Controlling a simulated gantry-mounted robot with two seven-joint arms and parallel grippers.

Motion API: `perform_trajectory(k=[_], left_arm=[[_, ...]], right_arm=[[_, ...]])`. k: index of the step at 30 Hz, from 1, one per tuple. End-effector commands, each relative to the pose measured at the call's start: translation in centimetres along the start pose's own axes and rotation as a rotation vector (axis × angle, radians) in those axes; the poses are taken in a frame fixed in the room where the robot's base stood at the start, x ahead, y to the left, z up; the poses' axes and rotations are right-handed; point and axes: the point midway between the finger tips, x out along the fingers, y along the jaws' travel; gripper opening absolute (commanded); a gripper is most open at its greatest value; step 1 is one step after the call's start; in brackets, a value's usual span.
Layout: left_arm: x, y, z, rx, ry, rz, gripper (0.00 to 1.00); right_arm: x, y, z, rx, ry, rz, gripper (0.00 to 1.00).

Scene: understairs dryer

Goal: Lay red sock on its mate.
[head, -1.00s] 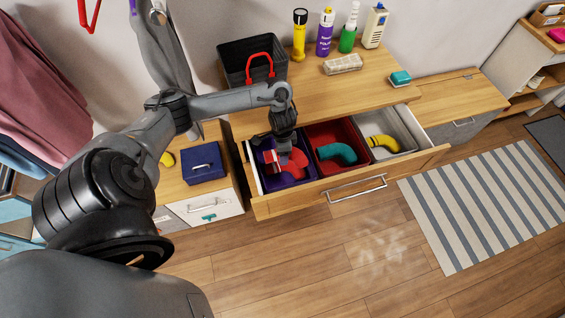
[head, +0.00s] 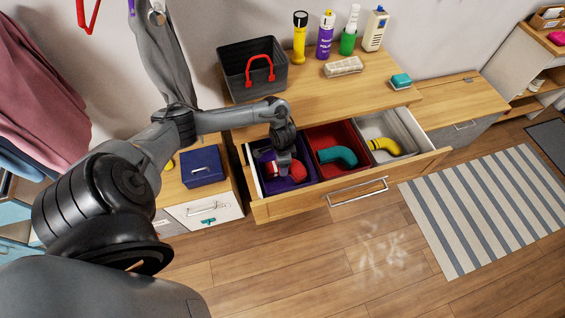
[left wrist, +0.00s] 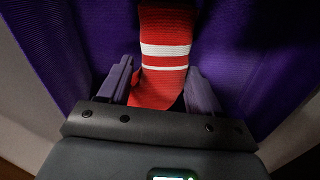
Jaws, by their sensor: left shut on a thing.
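My left gripper (head: 284,168) is down inside the purple compartment (head: 262,184) of the open drawer. In the left wrist view, its two fingers (left wrist: 160,88) are shut on a red sock (left wrist: 166,50) with white stripes, one finger on each side. Purple walls surround it. In the head view, red fabric (head: 299,171) shows just right of the gripper in the same compartment. The gripper hides part of it, so I cannot clearly separate the held sock from its mate or tell whether they touch. My right gripper is not in view.
The red compartment (head: 317,139) beside it holds a teal sock (head: 338,155). The light grey compartment (head: 407,136) holds a yellow sock (head: 386,146). A black basket (head: 238,75) with a red handle stands on the top behind the drawer. A blue box (head: 202,167) sits to the left.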

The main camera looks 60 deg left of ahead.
Motion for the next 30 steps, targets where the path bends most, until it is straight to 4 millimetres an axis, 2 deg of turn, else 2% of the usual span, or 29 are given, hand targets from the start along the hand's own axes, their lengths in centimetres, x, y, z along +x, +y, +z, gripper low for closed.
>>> perform_trajectory(k=[8,9,11,23,30], left_arm=[[0.8,0.0,0.0,0.0,0.0,0.0,0.35],[0.8,0.0,0.0,0.0,0.001,0.0,0.67],[0.8,0.0,0.0,0.0,0.001,0.0,0.75],[0.2,0.0,0.0,0.0,0.001,0.0,0.75],[-3.2,-0.1,-0.1,0.002,0.002,-0.002,0.75]], right_arm=[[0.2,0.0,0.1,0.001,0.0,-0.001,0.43],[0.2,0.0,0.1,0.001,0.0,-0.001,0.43],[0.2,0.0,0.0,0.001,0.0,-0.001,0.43],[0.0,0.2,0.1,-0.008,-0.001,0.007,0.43],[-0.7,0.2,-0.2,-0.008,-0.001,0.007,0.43]])
